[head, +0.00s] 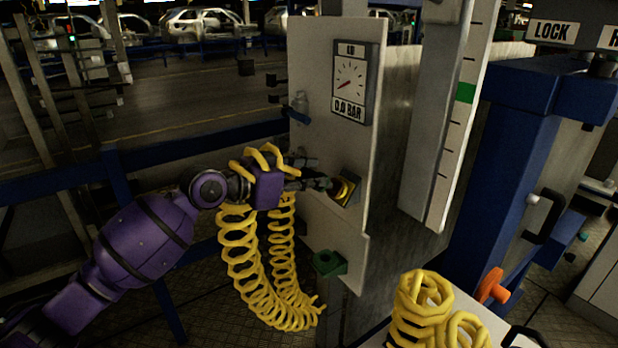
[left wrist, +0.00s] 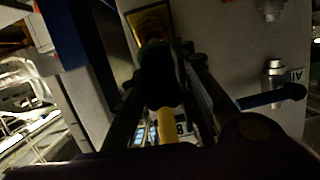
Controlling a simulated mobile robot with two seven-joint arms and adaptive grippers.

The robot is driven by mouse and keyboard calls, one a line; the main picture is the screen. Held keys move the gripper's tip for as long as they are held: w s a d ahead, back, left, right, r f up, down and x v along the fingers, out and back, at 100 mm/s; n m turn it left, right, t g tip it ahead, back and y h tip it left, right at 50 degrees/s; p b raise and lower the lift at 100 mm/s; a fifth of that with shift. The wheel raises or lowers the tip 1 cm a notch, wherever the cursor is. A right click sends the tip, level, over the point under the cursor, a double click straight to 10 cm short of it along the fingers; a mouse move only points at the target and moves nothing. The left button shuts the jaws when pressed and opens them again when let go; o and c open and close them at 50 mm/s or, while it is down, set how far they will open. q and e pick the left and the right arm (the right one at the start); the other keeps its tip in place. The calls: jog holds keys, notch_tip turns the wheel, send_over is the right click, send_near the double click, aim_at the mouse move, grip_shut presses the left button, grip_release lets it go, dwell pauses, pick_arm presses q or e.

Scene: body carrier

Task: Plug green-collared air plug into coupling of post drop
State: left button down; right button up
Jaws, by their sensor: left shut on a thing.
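My left gripper (head: 312,184) reaches in from the left and is shut on the air plug (head: 325,183), which is dark with a trace of green. A yellow coiled hose (head: 240,260) hangs below the gripper. The plug points at the yellow-edged square coupling (head: 347,188) on the pale post panel (head: 310,90). The plug end is close to the coupling; I cannot tell whether they touch. In the left wrist view, the shadowed plug (left wrist: 165,75) sits between the fingers with yellow hose (left wrist: 166,126) behind it. The coupling (left wrist: 152,24) is just beyond, partly hidden. My right gripper is not in view.
A gauge (head: 350,82) reading 0.0 BAR is above the coupling. A blue-handled valve (head: 296,113) juts from the panel's left. A green holder (head: 328,262) is below. Another yellow coil (head: 425,305) and an orange handle (head: 492,287) are lower right. A blue column (head: 505,170) stands right.

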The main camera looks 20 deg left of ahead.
pick_arm(q)
jog(key=shift+w+d+f+b, duration=0.5)
jog(key=shift+w+d+f, duration=0.45)
jog(key=shift+w+f, duration=0.25)
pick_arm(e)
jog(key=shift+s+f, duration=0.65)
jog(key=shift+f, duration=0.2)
pick_arm(q)
jog(key=c, duration=1.3)
grip_release()
jog(key=shift+r, duration=0.15)
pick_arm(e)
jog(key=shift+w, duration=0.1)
pick_arm(q)
jog(key=shift+s+a, duration=0.25)
jog(key=shift+a, duration=0.05)
jog(key=v, duration=1.1)
jog(key=shift+s+r, duration=0.1)
